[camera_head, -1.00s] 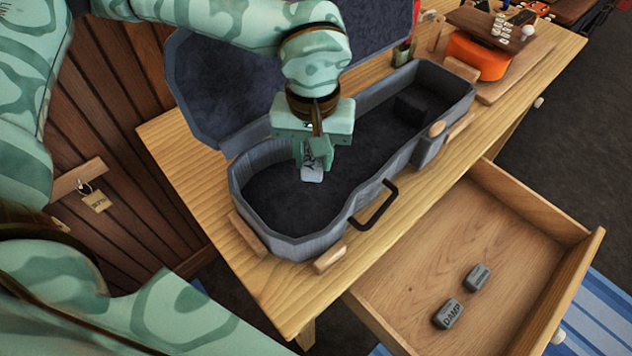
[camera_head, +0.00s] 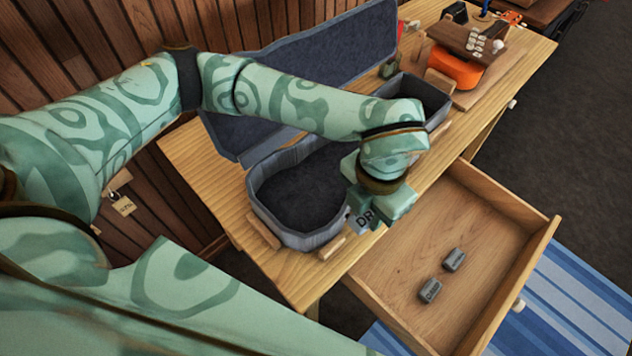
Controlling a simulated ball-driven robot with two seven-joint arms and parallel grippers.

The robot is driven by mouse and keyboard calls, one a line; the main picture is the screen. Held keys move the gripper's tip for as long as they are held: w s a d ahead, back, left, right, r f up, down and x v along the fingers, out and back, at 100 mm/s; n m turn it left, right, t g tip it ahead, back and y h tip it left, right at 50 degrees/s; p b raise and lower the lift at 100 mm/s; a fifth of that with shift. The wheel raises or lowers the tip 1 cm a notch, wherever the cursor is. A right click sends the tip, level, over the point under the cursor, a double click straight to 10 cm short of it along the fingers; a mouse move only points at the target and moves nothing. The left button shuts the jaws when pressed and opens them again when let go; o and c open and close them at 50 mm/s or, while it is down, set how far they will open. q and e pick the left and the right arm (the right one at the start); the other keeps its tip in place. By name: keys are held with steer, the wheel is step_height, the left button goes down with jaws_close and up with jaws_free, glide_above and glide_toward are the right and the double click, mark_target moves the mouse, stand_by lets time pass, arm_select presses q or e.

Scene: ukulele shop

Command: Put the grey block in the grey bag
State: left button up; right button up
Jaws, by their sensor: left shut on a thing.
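My left gripper (camera_head: 372,211) is shut on a light grey block (camera_head: 364,220) with dark letters "DR" showing; the fingers hide part of it. The gripper holds it above the front side of the open grey instrument case (camera_head: 316,240), near the drawer. The case lies on the wooden table with its lid up at the back; my arm hides part of its middle. Two darker grey blocks, one nearer (camera_head: 429,290) and one farther (camera_head: 454,260), lie in the open drawer. I see no separate grey bag. My right gripper is not in view.
The wooden drawer (camera_head: 400,318) is pulled out at the table's front, with bare room around its blocks. An orange instrument (camera_head: 457,71) lies at the table's far end. A tag (camera_head: 123,206) hangs at the left by the plank wall.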

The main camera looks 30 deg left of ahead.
arm_select(q)
steer(key=shift+n, duration=0.4)
steer(key=w+a+f+b, duration=0.1)
steer(key=w+a+f, duration=0.25)
steer(key=a, duration=0.35)
steer(key=b, duration=0.1)
glide_toward(317, 203)
steer(key=shift+s+d+f, duration=0.3)
steer(key=shift+d+f, duration=0.35)
steer(key=shift+d, duration=0.2)
steer(key=f, duration=0.1)
steer(key=a+f+b, duration=0.1)
steer(key=f, duration=0.2)
steer(key=shift+w+a+f+b, duration=0.25)
steer(key=shift+a+b, duration=0.05)
steer(key=shift+a, duration=0.05)
steer(key=shift+f, duration=0.25)
steer(key=shift+f, duration=0.15)
steer(key=o, duration=1)
steer(key=shift+c, duration=0.2)
